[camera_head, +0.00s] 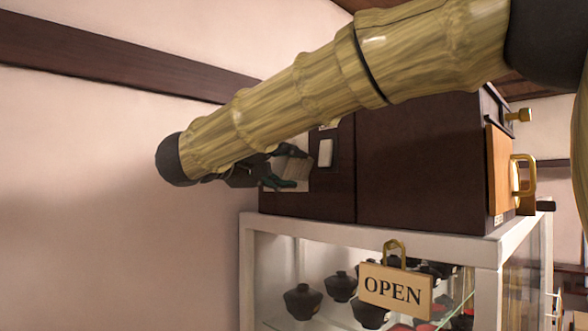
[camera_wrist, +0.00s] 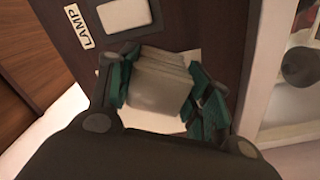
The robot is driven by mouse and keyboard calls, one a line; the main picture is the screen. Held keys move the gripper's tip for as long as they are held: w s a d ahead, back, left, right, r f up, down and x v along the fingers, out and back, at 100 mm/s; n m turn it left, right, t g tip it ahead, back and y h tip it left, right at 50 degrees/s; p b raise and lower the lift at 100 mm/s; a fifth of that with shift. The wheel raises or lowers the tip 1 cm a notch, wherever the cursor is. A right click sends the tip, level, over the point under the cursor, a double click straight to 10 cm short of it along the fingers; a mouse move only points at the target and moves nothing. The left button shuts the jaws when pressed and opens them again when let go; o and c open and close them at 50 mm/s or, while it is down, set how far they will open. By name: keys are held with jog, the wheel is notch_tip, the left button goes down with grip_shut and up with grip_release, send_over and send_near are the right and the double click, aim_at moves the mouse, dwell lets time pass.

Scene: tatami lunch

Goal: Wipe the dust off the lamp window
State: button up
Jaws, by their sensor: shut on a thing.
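My gripper (camera_wrist: 160,92) has green finger pads and is shut on a folded grey-beige cloth (camera_wrist: 155,76). In the head view my gripper (camera_head: 276,172) and the cloth (camera_head: 295,167) are by the left part of the dark cabinet, partly behind my arm. A "LAMP" label (camera_wrist: 77,26) is on the cabinet face, beside a small pale rounded plate (camera_wrist: 125,14); the plate also shows in the head view (camera_head: 325,153). The cloth is in front of a larger pale panel (camera_wrist: 165,122), mostly hidden. I cannot tell which pale piece is the lamp window, whether the cloth touches it, or see dust.
The dark cabinet (camera_head: 420,165) stands on a white-framed glass case (camera_head: 375,233) holding several dark bowls (camera_head: 303,302). An "OPEN" sign (camera_head: 396,291) hangs at the case's front. A wooden panel with a brass handle (camera_head: 524,174) is at the cabinet's right.

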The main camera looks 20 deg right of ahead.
jog(key=w+a+b, duration=0.2)
jog(key=w+a, duration=0.1)
jog(key=w, duration=0.7)
jog(key=shift+w+a, duration=0.15)
jog(key=shift+a, duration=0.25)
dwell(0.8)
jog(key=s+d+r+b, duration=0.1)
jog(key=s+d+b, duration=0.1)
jog(key=s+b, duration=0.3)
jog(key=shift+s+r+b, duration=0.2)
jog(key=shift+s+b, duration=0.05)
jog(key=shift+b, duration=1)
jog(key=shift+s+d+b, duration=0.1)
jog(key=shift+s+b, duration=0.05)
jog(key=shift+b, duration=0.45)
jog(key=shift+s+d+r+b, duration=0.25)
jog(key=shift+s+b, duration=0.3)
jog(key=shift+b, duration=0.3)
jog(key=shift+f, duration=0.1)
